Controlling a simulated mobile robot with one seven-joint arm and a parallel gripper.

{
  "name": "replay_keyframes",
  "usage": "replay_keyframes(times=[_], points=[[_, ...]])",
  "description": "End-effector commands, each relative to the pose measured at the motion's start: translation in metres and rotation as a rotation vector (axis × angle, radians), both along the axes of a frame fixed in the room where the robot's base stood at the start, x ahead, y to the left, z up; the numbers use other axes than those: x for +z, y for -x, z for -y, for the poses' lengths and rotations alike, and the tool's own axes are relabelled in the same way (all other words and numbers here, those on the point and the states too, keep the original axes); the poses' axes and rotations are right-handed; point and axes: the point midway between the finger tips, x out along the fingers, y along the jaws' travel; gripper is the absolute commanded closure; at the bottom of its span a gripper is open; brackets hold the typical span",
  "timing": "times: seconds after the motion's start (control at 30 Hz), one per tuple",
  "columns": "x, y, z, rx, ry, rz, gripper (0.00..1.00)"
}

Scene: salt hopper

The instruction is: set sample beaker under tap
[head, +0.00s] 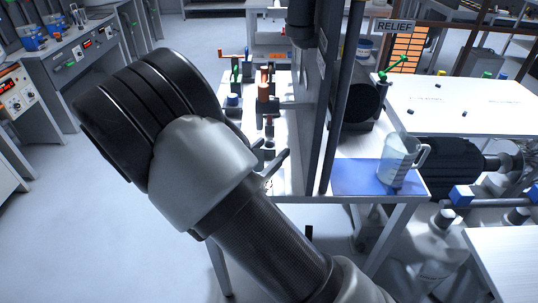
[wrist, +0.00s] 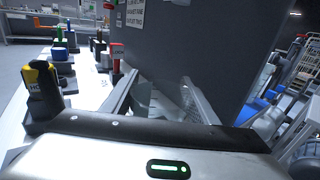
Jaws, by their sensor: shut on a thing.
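My gripper (wrist: 162,95) has its two grey fingers apart around a pale, see-through thing, which looks like the sample beaker (wrist: 163,104); only a little of it shows. In the head view my gripper (head: 275,170) is largely hidden behind my own arm, beside the white bench (head: 287,115), and the held thing cannot be made out. A dark grey panel (wrist: 200,45) stands just beyond the fingers in the wrist view. I cannot tell which fitting is the tap.
A clear jug with a handle (head: 398,160) stands on a blue mat (head: 350,178) to the right. Dark upright posts (head: 340,100) stand between it and my gripper. Red-handled (wrist: 116,50) and yellow-topped (wrist: 42,85) fittings stand on the bench left of my fingers.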

Motion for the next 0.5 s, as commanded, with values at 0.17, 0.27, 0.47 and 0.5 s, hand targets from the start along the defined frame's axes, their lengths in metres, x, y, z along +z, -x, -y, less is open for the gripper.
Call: replay_keyframes(times=[0.17,0.27,0.47,0.5], points=[[-0.0009,-0.0002,0.0018,-0.001,0.000,0.001,0.74],[-0.0017,-0.0002,0.0018,-0.001,0.000,0.001,0.74],[-0.0054,-0.0001,0.0017,-0.001,0.000,0.001,0.38],[-0.0054,-0.0001,0.0016,-0.001,0.000,0.001,0.31]])
